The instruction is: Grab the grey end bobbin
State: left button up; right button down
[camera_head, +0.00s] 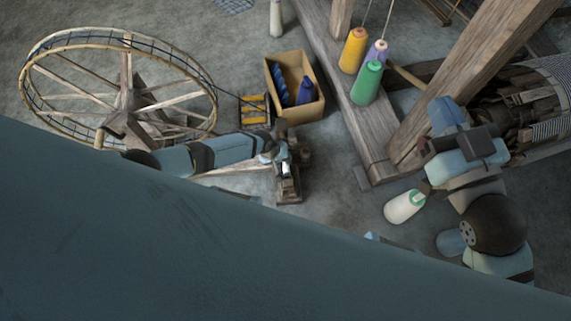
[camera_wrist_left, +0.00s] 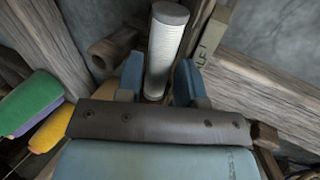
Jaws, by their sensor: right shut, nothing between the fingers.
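The grey end bobbin (camera_wrist_left: 163,50) is a white cylinder with a grey end cap. In the left wrist view it stands between the two blue fingers of my left gripper (camera_wrist_left: 159,80), with a visible gap beside it. In the head view my left gripper (camera_head: 281,150) is over a small wooden stand (camera_head: 289,190), and the bobbin shows only as a small pale patch. My right gripper (camera_head: 446,113) is shut and empty at the right, near the loom.
Yellow, lilac and green cones (camera_head: 367,84) stand on the loom's wooden beam (camera_head: 345,100). A cardboard box (camera_head: 303,112) with blue bobbins and a spinning wheel (camera_head: 122,95) are near the left arm. A white cone (camera_head: 404,207) lies below the right gripper.

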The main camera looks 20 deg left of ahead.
pick_arm(q)
jog(key=shift+w+d+f, duration=0.15)
jog(key=shift+d+f, duration=0.05)
jog(key=shift+f, duration=0.3)
grip_shut()
jog(key=shift+r, duration=0.1)
